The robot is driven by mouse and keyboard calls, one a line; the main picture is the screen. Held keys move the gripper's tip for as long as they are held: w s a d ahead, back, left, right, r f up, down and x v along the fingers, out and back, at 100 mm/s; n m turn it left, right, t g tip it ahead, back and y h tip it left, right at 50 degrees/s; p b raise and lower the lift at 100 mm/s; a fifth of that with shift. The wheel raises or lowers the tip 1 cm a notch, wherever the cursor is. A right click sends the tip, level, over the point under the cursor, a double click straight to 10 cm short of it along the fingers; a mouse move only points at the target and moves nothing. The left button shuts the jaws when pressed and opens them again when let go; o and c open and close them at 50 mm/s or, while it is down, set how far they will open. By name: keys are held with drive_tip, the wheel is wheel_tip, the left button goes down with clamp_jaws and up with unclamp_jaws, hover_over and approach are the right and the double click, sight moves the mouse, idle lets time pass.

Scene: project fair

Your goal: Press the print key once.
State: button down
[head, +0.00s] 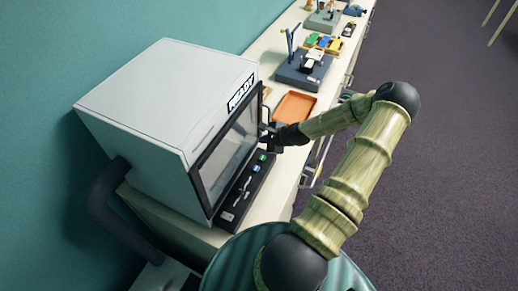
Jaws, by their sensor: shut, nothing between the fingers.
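A white box-shaped machine (150,100) with a dark-framed glass front stands on the counter against the wall. A sign (242,93) on it reads READY. A black control strip (240,198) runs along its lower front. It carries a green key (262,157), a blue key (256,169) and other small controls. Their markings are too small to read, so I cannot tell which is the print key. My gripper (267,134) is shut and empty, in front of the machine near the far end of the strip, close to the green key. I cannot tell whether it touches anything.
An orange tray (295,107) lies on the counter beyond my gripper. A dark hose (100,205) runs at the machine's left. Open floor lies to the right.

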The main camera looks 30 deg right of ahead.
sight(265, 159)
drive_tip(key=shift+w+d, duration=0.15)
drive_tip(key=shift+d, duration=0.1)
wheel_tip(265, 159, down, 9)
drive_tip(key=b, duration=0.6)
drive_tip(key=shift+r, duration=0.15)
drive_tip(key=shift+b, duration=0.3)
idle(1.7)
drive_tip(key=shift+f, duration=0.4)
